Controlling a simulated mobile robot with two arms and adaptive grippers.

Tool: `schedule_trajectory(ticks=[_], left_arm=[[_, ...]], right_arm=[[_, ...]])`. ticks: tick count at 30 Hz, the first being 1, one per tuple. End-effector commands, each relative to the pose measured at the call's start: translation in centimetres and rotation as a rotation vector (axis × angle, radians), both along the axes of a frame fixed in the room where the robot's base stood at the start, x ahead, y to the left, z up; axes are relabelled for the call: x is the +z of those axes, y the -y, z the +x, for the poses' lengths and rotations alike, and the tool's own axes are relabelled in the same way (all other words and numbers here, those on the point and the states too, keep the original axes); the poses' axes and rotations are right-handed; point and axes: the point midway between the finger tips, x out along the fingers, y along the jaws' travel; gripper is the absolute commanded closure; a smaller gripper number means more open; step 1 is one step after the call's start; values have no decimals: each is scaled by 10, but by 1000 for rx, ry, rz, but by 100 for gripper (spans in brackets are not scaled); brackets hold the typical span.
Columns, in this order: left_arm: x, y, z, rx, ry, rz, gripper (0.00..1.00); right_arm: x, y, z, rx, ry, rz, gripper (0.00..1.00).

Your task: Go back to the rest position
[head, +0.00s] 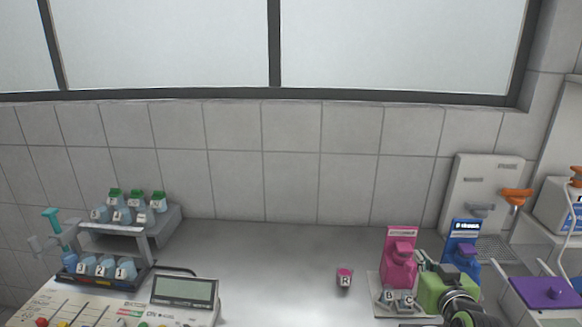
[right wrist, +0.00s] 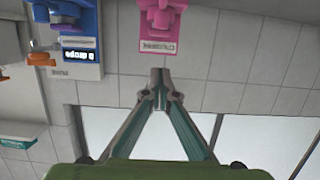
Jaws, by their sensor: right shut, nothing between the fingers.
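My right gripper (head: 423,262) shows at the lower right of the head view, with its green body and dark wrist in front of the dispensers. In the right wrist view its two fingers (right wrist: 160,76) meet at the tips, shut and empty. A pink dispenser (head: 400,262) stands just left of it and a blue dispenser (head: 461,247) behind it to the right. Both also show, upside down, at the top of the right wrist view: the pink one (right wrist: 160,20) and the blue one (right wrist: 82,45). My left gripper is out of view.
A small pink-topped vial marked R (head: 344,279) stands on the grey bench. A rack (head: 160,230) with several labelled bottles and a device with a display (head: 185,291) are at left. A purple-lidded box (head: 545,293) is at far right.

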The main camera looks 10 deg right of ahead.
Motion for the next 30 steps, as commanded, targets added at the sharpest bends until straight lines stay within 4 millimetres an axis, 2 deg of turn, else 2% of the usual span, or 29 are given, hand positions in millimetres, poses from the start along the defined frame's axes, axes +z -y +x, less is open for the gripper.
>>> schedule_trajectory(ticks=[2,5,8,9,12,18,26,30], left_arm=[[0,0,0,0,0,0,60],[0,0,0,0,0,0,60],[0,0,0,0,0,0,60],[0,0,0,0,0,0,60],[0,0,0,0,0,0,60],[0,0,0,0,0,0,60],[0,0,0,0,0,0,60],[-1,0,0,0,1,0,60]], right_arm=[[-19,-15,-10,28,-59,-6,100],[-58,-46,-35,87,-190,-15,100],[-106,-85,-79,156,-364,-19,100],[-123,-99,-99,183,-434,-19,100],[-158,-129,-149,232,-586,-16,100],[-196,-166,-230,292,-805,-7,100],[-217,-195,-321,341,-1022,5,100],[-253,-195,-309,338,-1033,7,100]])
